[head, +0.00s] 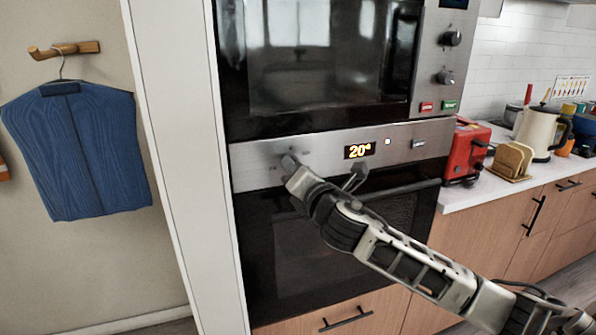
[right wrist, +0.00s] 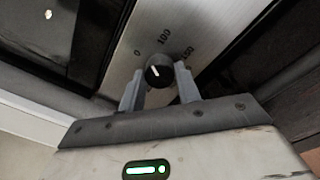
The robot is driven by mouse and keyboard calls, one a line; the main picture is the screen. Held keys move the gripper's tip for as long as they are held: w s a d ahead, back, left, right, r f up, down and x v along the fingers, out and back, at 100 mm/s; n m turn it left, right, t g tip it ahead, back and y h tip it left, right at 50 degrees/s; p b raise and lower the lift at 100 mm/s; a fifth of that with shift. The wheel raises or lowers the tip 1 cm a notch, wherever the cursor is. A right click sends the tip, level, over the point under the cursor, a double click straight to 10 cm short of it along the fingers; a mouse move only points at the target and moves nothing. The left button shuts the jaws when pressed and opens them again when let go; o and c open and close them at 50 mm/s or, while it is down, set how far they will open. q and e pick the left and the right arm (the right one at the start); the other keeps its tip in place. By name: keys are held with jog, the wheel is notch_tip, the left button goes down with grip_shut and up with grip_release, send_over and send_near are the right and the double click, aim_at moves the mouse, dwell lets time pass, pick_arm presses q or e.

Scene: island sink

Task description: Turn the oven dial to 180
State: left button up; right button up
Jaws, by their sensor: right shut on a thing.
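The oven dial (right wrist: 158,71) is a round black knob with a white pointer mark, on the steel oven panel (head: 250,165). In the right wrist view, labels 0, 100 and a higher number, partly covered, are printed around it. The pointer mark tilts up and left, roughly between 0 and 100. My right gripper (right wrist: 158,78) has one finger on each side of the dial and is shut on it. In the head view my right gripper (head: 290,164) reaches the panel's left part and largely hides the dial. The orange display (head: 359,150) reads about 20°. My left gripper is not in view.
A microwave (head: 315,60) with its own knobs sits above the oven. The oven door handle (head: 405,187) runs just below the panel, near my right arm. A red toaster (head: 465,150) and a kettle (head: 538,130) stand on the counter at right.

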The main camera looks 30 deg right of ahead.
jog(key=m, duration=0.6)
jog(key=shift+m, duration=0.4)
jog(key=m+h, duration=0.1)
jog(key=m, duration=0.5)
jog(key=shift+m, duration=0.3)
jog(key=m, duration=0.6)
jog(key=shift+a+m, duration=0.1)
jog(key=shift+m, duration=0.2)
jog(key=m, duration=0.6)
jog(key=shift+r+h, duration=0.15)
jog(key=shift+h, duration=0.15)
jog(key=shift+m, duration=0.4)
jog(key=o, duration=1)
jog(key=v, duration=0.4)
jog(key=b+v, duration=0.1)
jog(key=v, duration=0.7)
jog(key=shift+r+b, duration=0.1)
jog(key=shift+b, duration=0.3)
